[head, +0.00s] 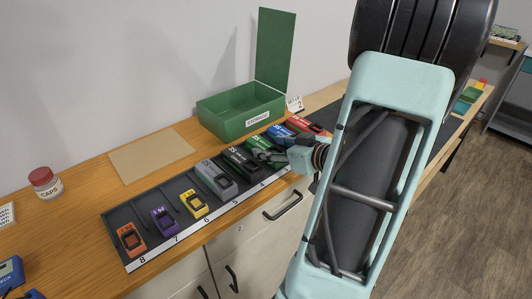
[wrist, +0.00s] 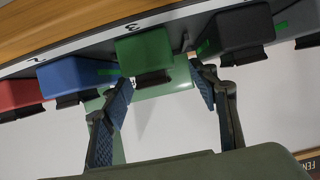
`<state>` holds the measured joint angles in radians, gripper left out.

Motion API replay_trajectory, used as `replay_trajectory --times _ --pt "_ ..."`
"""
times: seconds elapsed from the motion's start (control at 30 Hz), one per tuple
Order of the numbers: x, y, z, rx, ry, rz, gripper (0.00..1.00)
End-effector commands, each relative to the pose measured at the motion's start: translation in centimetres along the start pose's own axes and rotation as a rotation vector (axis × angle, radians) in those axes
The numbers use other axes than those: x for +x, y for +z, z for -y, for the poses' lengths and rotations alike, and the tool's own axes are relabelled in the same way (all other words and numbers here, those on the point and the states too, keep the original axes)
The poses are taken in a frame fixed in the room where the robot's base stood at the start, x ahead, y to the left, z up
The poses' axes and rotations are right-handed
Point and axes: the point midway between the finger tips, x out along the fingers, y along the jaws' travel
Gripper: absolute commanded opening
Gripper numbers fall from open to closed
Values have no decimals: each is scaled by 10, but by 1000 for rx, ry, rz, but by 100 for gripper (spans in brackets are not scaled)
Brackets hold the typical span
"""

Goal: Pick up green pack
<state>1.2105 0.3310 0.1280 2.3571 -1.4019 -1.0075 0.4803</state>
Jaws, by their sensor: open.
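The green pack (head: 259,143) sits in the dark numbered tray (head: 150,212), between a black pack (head: 239,157) and a blue pack (head: 280,134). In the wrist view the green pack (wrist: 143,50) shows at the number 3 position, close to the fingertips and roughly between them. My gripper (head: 268,157) is at the front of the tray by the green pack and hides part of it. In the wrist view my gripper (wrist: 160,76) is open, one finger towards the blue pack (wrist: 70,76) and the other towards the black pack (wrist: 236,30). Nothing is held.
A red pack (head: 304,124) is right of the blue one. Grey (head: 215,178), yellow (head: 194,204), purple (head: 165,221) and orange (head: 131,240) packs sit further left. An open green storage box (head: 243,112) stands behind the tray. A bare mat (head: 150,156) lies left of it.

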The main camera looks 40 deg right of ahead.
Motion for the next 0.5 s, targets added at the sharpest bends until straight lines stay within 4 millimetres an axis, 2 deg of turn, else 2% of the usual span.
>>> replay_trajectory --times 0.1,0.2,0.5 --pt "20 5 -2 0 -2 -1 54" --pt "30 5 -2 0 -1 1 54" --pt "34 3 -2 0 1 1 53"
